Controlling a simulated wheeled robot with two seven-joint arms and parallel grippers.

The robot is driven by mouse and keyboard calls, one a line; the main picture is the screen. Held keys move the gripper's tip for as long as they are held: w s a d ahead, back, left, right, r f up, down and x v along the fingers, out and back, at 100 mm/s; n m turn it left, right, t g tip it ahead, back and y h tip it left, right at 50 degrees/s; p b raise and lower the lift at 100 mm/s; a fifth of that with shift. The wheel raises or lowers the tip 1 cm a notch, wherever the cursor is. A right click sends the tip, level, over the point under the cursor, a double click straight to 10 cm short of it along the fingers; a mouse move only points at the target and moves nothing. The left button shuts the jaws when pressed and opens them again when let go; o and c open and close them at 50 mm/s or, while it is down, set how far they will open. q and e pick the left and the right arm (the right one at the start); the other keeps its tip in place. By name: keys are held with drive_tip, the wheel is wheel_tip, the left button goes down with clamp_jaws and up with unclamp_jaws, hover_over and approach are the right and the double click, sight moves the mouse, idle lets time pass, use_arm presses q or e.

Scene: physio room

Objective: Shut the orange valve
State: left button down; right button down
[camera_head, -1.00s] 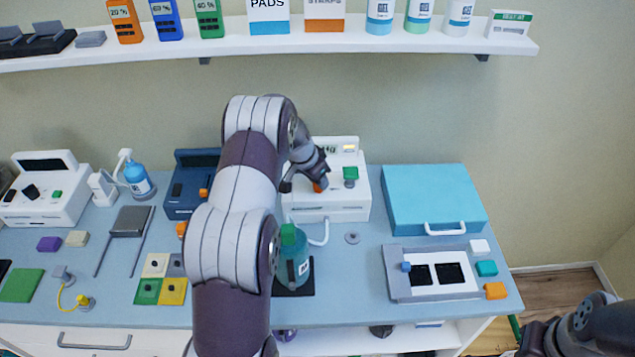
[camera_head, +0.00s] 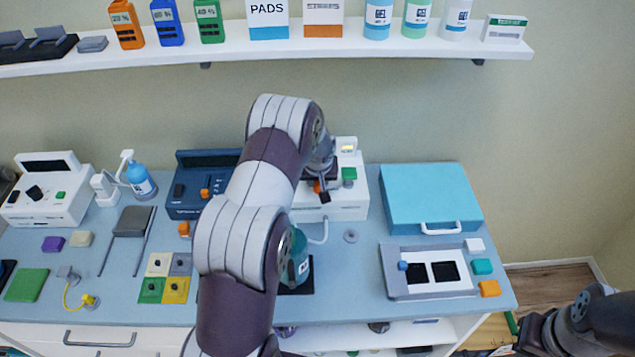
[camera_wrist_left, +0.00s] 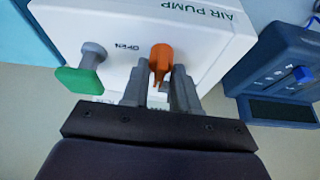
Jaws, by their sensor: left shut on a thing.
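The orange valve (camera_wrist_left: 160,58) is a small lever on the white air pump box (camera_wrist_left: 115,25), beside the printed word OPEN in the left wrist view. My left gripper (camera_wrist_left: 159,84) has a finger on each side of the lever's narrow end and is shut on it. In the head view, the orange valve (camera_head: 317,187) shows only as a small patch beside my left gripper (camera_head: 323,193), and my arm hides much of the pump (camera_head: 345,207). Part of my right arm is at the lower right; its fingers cannot be made out.
A green knob (camera_wrist_left: 80,80) stands beside the valve on the pump. A dark blue device (camera_head: 185,200) is to the pump's left, and a teal bottle (camera_head: 301,262) stands in front, partly hidden by my arm. A blue case (camera_head: 430,195) lies to the right.

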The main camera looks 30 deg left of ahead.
use_arm(q)
drive_tip(key=shift+f+n+b, duration=0.15)
drive_tip(key=shift+n+b, duration=0.15)
drive_tip(key=shift+b, duration=0.05)
idle(0.3)
drive_tip(key=c, duration=1.2)
unclamp_jaws()
drive_tip(key=shift+d, duration=0.1)
drive_tip(key=shift+r, duration=0.2)
drive_tip(key=shift+s+r, duration=0.1)
drive_tip(key=shift+r, duration=0.1)
drive_tip(key=b+v, duration=0.3)
drive_tip(key=v, duration=0.9)
drive_tip(key=shift+d, duration=0.2)
